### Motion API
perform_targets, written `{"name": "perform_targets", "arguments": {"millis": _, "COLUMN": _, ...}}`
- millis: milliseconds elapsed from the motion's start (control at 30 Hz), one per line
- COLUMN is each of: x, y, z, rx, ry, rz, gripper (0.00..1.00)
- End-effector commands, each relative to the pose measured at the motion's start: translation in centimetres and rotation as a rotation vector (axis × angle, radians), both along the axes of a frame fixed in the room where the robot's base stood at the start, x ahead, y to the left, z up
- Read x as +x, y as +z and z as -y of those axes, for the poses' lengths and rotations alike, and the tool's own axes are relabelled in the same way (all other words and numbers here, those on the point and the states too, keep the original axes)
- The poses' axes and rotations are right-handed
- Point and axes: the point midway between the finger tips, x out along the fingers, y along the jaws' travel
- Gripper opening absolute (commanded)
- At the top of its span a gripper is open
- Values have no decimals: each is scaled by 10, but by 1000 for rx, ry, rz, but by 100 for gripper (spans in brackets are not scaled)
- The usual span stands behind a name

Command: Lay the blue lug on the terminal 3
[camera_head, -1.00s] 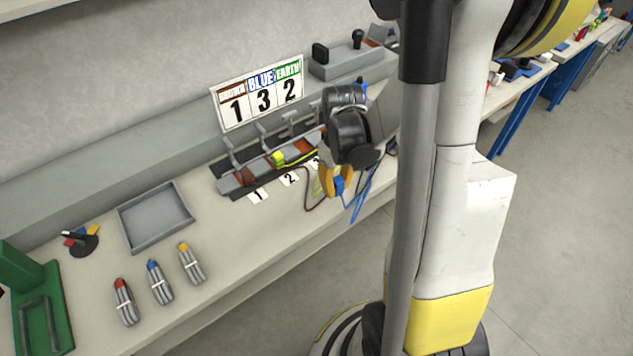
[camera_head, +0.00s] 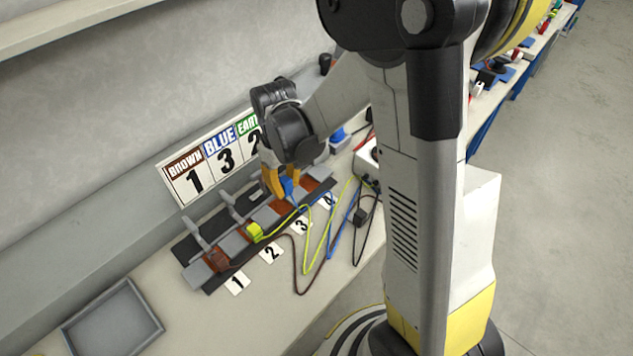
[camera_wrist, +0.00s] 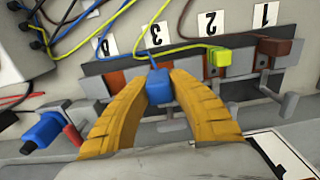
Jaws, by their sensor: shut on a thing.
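My gripper (camera_head: 281,186) is shut on the blue lug (camera_head: 288,186), with its yellow fingers on either side of it. The wrist view shows the lug (camera_wrist: 158,86) between the fingertips (camera_wrist: 159,88), its blue wire trailing to the upper left. The lug is over terminal 3 (camera_head: 281,207), in line with the card marked 3 (camera_wrist: 157,34). I cannot tell whether it touches the terminal. The yellow-green lug (camera_head: 255,232) sits at terminal 2 and the brown lug (camera_wrist: 275,47) at terminal 1. The fingers partly hide terminal 3.
A sign (camera_head: 212,158) behind the strip reads brown 1, blue 3, earth 2. Raised levers (camera_head: 230,205) stand along the back of the terminals. Loose wires (camera_head: 325,240) cross the bench front. A blue-and-grey part (camera_wrist: 45,130) is left of the fingers. An empty grey tray (camera_head: 112,318) lies at lower left.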

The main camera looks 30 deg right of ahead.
Motion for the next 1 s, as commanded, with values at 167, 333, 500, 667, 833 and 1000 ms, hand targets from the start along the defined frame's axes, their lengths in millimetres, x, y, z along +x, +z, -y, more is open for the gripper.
{"name": "perform_targets", "arguments": {"millis": 167, "x": 2, "y": 0, "z": -9, "rx": 0, "ry": 9, "rz": 0, "gripper": 0}}
{"name": "perform_targets", "arguments": {"millis": 333, "x": 2, "y": 0, "z": -8, "rx": 0, "ry": 9, "rz": 0, "gripper": 0}}
{"name": "perform_targets", "arguments": {"millis": 500, "x": 2, "y": -1, "z": -8, "rx": 0, "ry": 9, "rz": 0, "gripper": 0}}
{"name": "perform_targets", "arguments": {"millis": 667, "x": 2, "y": -9, "z": -8, "rx": 0, "ry": 9, "rz": 0, "gripper": 0}}
{"name": "perform_targets", "arguments": {"millis": 833, "x": 2, "y": -25, "z": -8, "rx": 0, "ry": 8, "rz": 0, "gripper": 0}}
{"name": "perform_targets", "arguments": {"millis": 1000, "x": 2, "y": -43, "z": -8, "rx": 0, "ry": 9, "rz": 0, "gripper": 0}}
